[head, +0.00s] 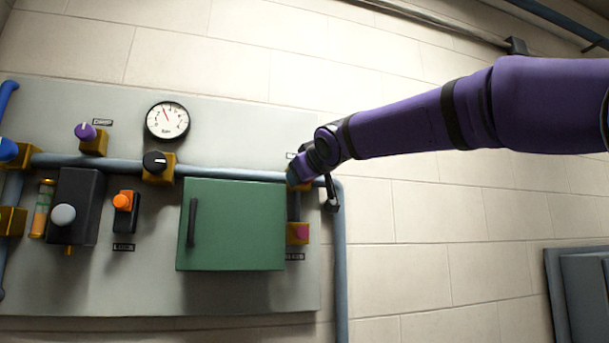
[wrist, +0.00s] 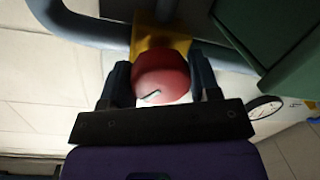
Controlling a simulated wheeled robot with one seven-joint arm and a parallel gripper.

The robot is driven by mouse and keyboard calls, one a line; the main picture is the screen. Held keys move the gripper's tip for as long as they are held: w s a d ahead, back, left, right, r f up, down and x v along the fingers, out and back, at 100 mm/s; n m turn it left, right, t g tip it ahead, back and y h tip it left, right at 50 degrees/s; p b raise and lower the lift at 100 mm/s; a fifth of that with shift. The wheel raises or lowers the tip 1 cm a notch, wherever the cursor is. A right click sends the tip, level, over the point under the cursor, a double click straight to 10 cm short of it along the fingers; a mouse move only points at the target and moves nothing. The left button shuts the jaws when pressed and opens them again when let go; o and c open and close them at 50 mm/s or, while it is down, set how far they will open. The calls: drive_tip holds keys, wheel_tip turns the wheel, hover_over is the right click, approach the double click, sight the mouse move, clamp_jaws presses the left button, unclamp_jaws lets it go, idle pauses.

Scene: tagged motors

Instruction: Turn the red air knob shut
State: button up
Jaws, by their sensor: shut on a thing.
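The red knob (wrist: 160,76) shows in the wrist view, on a yellow valve block (wrist: 158,36), with a small pale mark on its face. My gripper (wrist: 162,84) has one dark finger on each side of the knob and is shut on it. In the head view my gripper (head: 304,170) is at the right end of the horizontal pipe, just right of the green box. There the red knob is hidden behind my gripper and wrist.
The green box (head: 232,225) with a dark handle stands close left of my gripper. A blue-grey pipe (head: 341,260) runs down at the right. A black knob (head: 154,161), a purple knob (head: 85,131), an orange knob (head: 122,201) and a gauge (head: 167,120) are further left.

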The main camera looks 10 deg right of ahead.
drive_tip(key=n, duration=0.3)
drive_tip(key=shift+f+n+h, duration=0.1)
drive_tip(key=shift+n+h, duration=0.4)
drive_tip(key=shift+n, duration=1.3)
drive_tip(key=o, duration=0.9)
drive_tip(key=shift+s, duration=0.1)
drive_tip(key=v, duration=1)
drive_tip(key=shift+s, duration=0.35)
